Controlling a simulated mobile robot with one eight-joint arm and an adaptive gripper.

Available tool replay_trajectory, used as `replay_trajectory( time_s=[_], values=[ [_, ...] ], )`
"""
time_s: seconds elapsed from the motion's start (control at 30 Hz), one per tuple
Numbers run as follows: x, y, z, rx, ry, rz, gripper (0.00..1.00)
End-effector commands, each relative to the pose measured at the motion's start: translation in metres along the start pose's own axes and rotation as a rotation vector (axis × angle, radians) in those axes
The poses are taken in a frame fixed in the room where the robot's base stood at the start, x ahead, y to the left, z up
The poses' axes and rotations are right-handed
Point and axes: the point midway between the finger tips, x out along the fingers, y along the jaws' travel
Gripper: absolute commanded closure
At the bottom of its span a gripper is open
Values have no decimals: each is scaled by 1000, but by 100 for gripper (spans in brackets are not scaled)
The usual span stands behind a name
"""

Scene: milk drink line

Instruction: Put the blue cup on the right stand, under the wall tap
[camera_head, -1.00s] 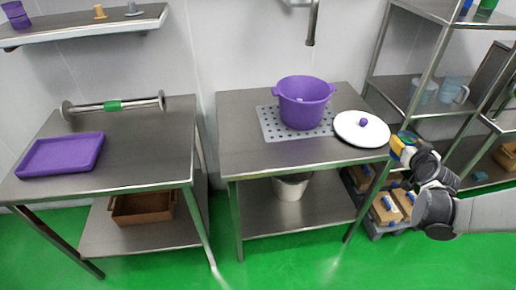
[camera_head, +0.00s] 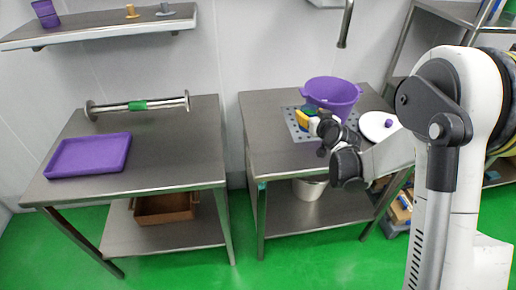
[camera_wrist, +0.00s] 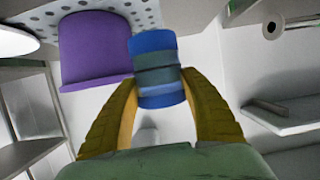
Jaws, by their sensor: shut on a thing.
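The blue cup (camera_wrist: 155,68), a blue cylinder with darker bands, is between the two yellow fingers of my gripper (camera_wrist: 158,85) in the wrist view. The fingers are shut on its sides. In the head view my gripper (camera_head: 307,116) is in front of the purple pot's left side, over the right steel stand (camera_head: 262,150). The cup cannot be made out clearly there. The wall tap (camera_head: 345,25) hangs above and behind the pot. A perforated grey plate (camera_head: 291,122) lies on the right stand, partly hidden by my gripper.
The purple pot (camera_head: 335,92) is on the plate, close to my gripper. The left table (camera_head: 160,155) holds a purple tray (camera_head: 90,155) and a steel roller (camera_head: 115,107). The right stand's front left is bare.

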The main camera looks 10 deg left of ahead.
Motion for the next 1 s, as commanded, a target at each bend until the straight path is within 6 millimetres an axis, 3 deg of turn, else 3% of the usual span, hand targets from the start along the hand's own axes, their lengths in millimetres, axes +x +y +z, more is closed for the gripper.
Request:
replay_trajectory(
  time_s=[0.3, 0.5, 0.67, 0.9, 1.0],
  values=[
    [23, -71, 40, -5, 1, -6, 88],
    [34, -105, 57, -2, 1, -3, 88],
    [37, -113, 62, 0, 1, -1, 88],
    [49, -113, 94, 1, 1, -1, 88],
    [50, -113, 99, 0, 1, -1, 88]
  ],
)
